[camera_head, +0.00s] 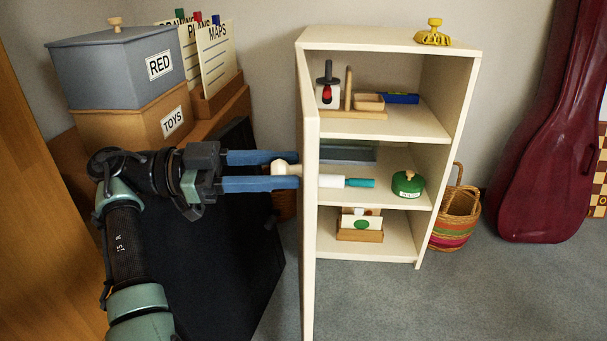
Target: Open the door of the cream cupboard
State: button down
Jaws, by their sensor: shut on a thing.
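The cream cupboard (395,130) stands against the back wall with its shelves in view. Its door (310,235) stands swung out towards me at the left side and is seen nearly edge-on. A pale round knob (281,168) sticks out to the left from the door's outer face. My gripper (296,170) comes in from the left, its two blue fingers above and below the knob, shut on it. The fingertips are close to the door's face; whether they touch it I cannot tell.
On the shelves are a wooden tool set (350,107), a green tin (407,183) and a card box (360,225). A yellow object (433,35) sits on top. Right are a striped basket (457,215) and red case (540,140). Left are stacked boxes (105,70).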

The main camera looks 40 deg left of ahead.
jog(key=shift+v, duration=0.85)
jog(key=shift+a+f, duration=0.1)
jog(key=shift+f, duration=0.05)
jog(key=shift+c, duration=2.3)
grip_release()
jog(key=shift+a, duration=0.1)
jog(key=v, duration=0.7)
jog(key=shift+a+p, duration=0.15)
jog(key=shift+p, duration=0.2)
